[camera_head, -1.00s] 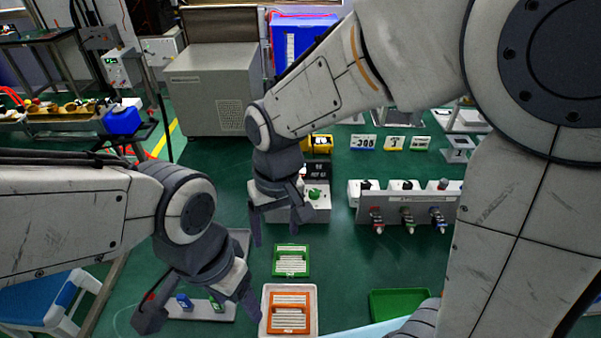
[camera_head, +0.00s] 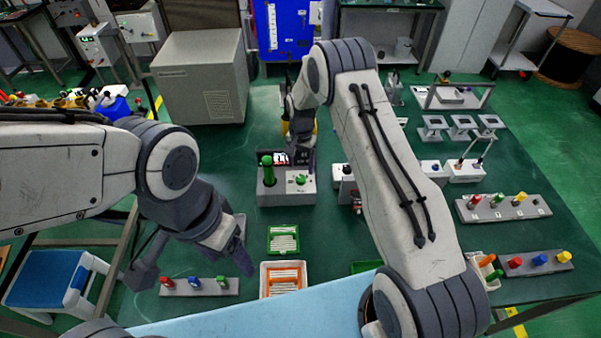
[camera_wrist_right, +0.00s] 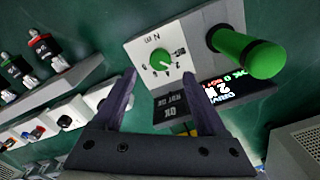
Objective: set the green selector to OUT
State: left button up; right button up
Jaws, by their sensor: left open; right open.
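The green selector (camera_head: 301,179) is a small round knob on the top of a grey control box (camera_head: 270,200). In the right wrist view the selector (camera_wrist_right: 160,61) sits on a white dial plate with small markings around it; I cannot read its setting for sure. My right gripper (camera_wrist_right: 158,80) is open, its two fingers either side of the view just below the knob, with nothing visible between them. In the head view my right gripper (camera_head: 302,150) hangs over the back of the box. My left gripper (camera_head: 192,268) is open and empty, low at the left.
A thick green lever handle (camera_head: 268,170) stands beside the selector, with a lit display (camera_wrist_right: 222,92) near it. Green (camera_head: 283,240) and white trays (camera_head: 270,290) lie in front. A strip of coloured pegs (camera_head: 228,287) is near my left gripper.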

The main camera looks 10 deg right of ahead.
aim_at(301, 178)
notch_tip(301, 178, down, 6)
jog(key=shift+f+p, duration=0.1)
jog(key=shift+p, duration=0.75)
